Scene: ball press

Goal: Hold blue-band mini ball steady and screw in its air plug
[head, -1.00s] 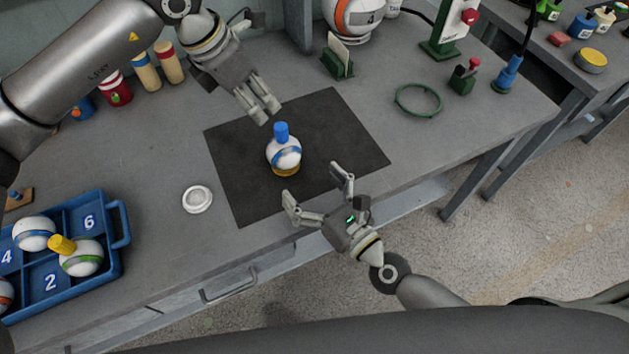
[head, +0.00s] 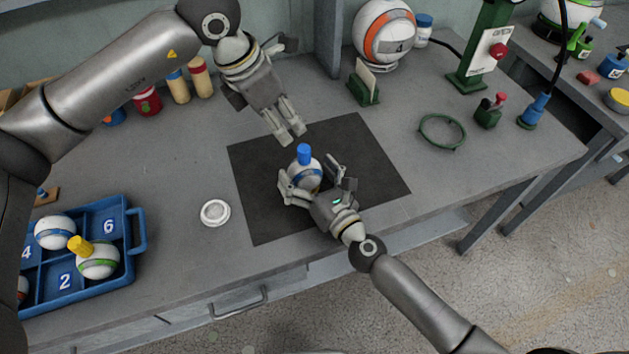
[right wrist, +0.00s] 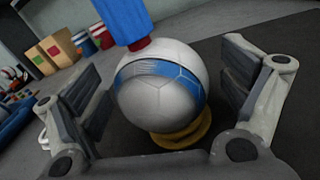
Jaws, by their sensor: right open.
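The blue-band mini ball (head: 304,166) sits on the dark mat (head: 264,220); the right wrist view shows it (right wrist: 160,88) on a yellow ring base (right wrist: 183,133). The blue air plug (head: 303,154) stands upright at the ball's top; its lower end looks red in the right wrist view (right wrist: 123,18). My right gripper (head: 314,183) is open with its fingers on either side of the ball; gaps show between fingers and ball in the right wrist view. My left gripper (head: 292,136) is above and behind the ball, apart from the plug; its fingers look close together with nothing visible between them.
A blue tray (head: 136,232) with numbered compartments and several balls stands at the left. A white round lid (head: 215,213) lies left of the mat. A green ring (head: 442,131), a card stand (head: 364,82) and a large ball (head: 384,35) are to the right and back.

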